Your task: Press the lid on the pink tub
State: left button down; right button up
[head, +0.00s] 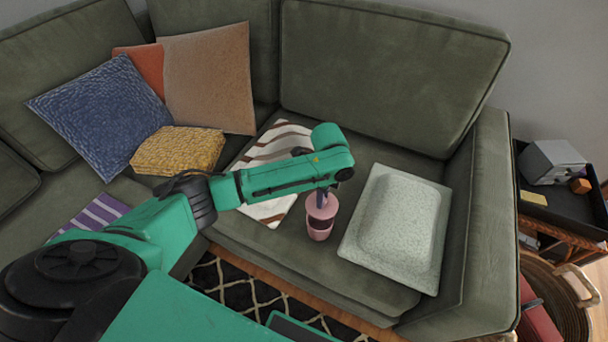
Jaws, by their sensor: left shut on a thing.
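The pink tub (319,232) stands upright on the green sofa seat, near its front edge. A pink lid (323,208) is at the top of the tub, under my left gripper (322,196). The gripper points down and is shut on the lid. From this angle I cannot tell whether the lid is seated on the rim or just above it. The fingertips are small and partly hidden by my wrist. My right gripper is not in view.
A speckled pale tray (433,255) lies right of the tub. A brown-and-white striped cloth (270,213) lies behind and left of it. A yellow woven block (178,150) and cushions (100,115) are further left. The sofa arm (480,220) rises at right.

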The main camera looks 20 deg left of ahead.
pick_arm(q)
jog(key=shift+f+b, duration=2.65)
jog(key=shift+b, duration=0.4)
notch_tip(320, 180, down, 2)
jog(key=shift+p, duration=0.75)
jog(key=shift+f, duration=0.1)
jog(key=shift+f+p, duration=0.35)
jog(key=shift+p, duration=0.25)
